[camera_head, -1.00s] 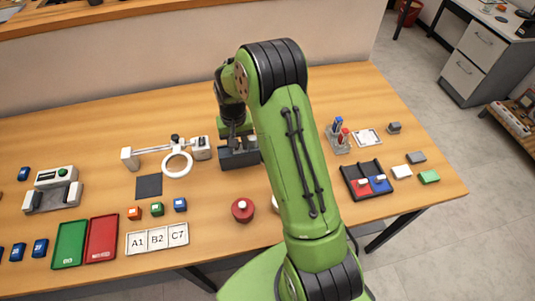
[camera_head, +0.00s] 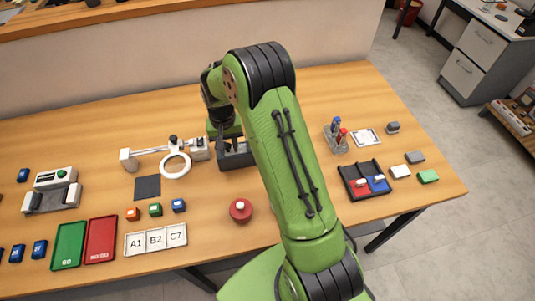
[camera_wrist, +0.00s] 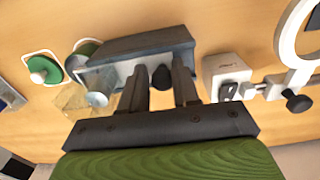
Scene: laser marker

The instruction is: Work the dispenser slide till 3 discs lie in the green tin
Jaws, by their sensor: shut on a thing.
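The dispenser (camera_wrist: 150,45) is a dark grey block in the wrist view. In the head view its dark body (camera_head: 236,160) shows partly behind my arm. My gripper (camera_wrist: 160,88) is shut on a dark knob (camera_wrist: 160,77) at the dispenser's near side, likely the slide's handle. A clear, see-through part (camera_wrist: 92,80) with a pale round piece stands beside the dispenser's left end. A green round thing (camera_wrist: 86,48), perhaps the green tin, is partly hidden behind that end. I cannot see discs inside it. In the head view my arm hides this area.
A green round piece with a white knob (camera_wrist: 44,68) sits farther left in the wrist view. The ring magnifier (camera_head: 176,165) stands close beside the dispenser. A red round piece (camera_head: 241,210), small cubes and trays lie nearer on the table.

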